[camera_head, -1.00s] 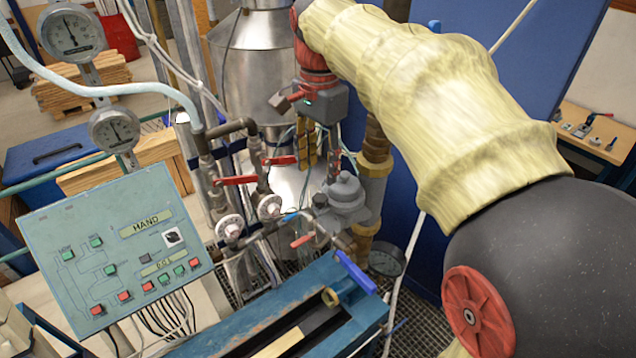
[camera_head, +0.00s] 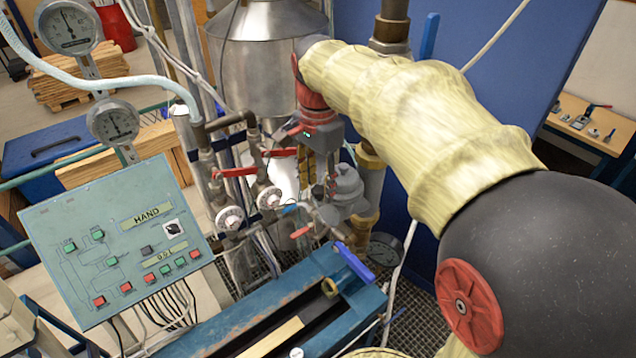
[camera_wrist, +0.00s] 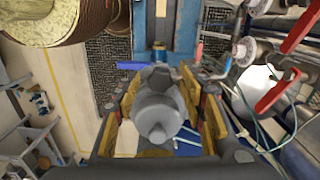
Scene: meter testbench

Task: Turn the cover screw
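The grey meter (camera_head: 347,190) stands among the pipes at the middle of the head view, its domed cover upward. In the wrist view the cover (camera_wrist: 160,105) lies between my fingers, with a small rounded knob (camera_wrist: 157,133) on it that looks like the cover screw. My gripper (camera_head: 320,172) hangs just above and left of the meter in the head view. In the wrist view my gripper (camera_wrist: 168,118) is open, with a yellow-padded finger on each side of the cover. I cannot tell whether either pad touches it.
Red-handled valves (camera_head: 236,172) and pipes stand left of the meter. A blue bench (camera_head: 235,318) with a blue lever (camera_head: 354,263) lies in front. A control panel (camera_head: 118,240) stands at the left. A blue wall panel (camera_head: 505,75) is behind my arm.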

